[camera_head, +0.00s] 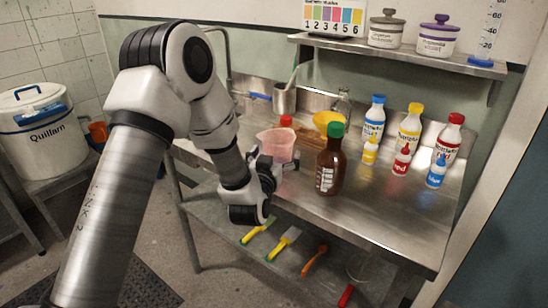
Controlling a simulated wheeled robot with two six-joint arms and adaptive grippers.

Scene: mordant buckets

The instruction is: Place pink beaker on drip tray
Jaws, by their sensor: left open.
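The pink beaker (277,144) is translucent and stands upright on the steel table, left of a brown bottle. My left arm comes in from the left, and my left gripper (265,164) is at the near side of the beaker, low by its base. Its jaws are open, but the wrist hides much of them; I cannot tell whether they touch the beaker. I cannot make out a drip tray for certain. A flat brown surface (311,142) shows behind the beaker, partly hidden. My right gripper is not in view.
A brown bottle with green cap (331,168) stands close right of the beaker. A yellow funnel (327,119) and a metal cup (284,99) are behind. Several coloured bottles stand at the right. The table's front right (390,225) is clear.

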